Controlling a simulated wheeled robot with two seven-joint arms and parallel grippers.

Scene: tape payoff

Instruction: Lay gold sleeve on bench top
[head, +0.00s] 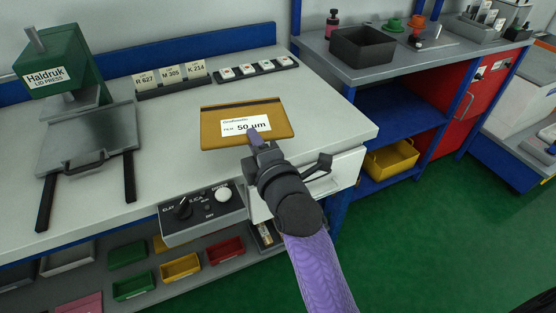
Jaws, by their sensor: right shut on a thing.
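The gold sleeve (275,118) is a flat gold-brown rectangle with a white label reading "50 µm". It shows over the front right part of the pale bench top (335,115), label up. My right gripper (257,137) is at the sleeve's near edge, shut on it. The fingers hide a small part of that edge. I cannot tell whether the sleeve touches the bench or is held slightly above it. My left gripper is not in view.
A green lid press (62,62) stands at the left. Cards in a black holder (172,88) and a strip of small white blocks (255,70) lie behind the sleeve. A control box (203,212) sits at the front edge. Bare bench lies left and right of the sleeve.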

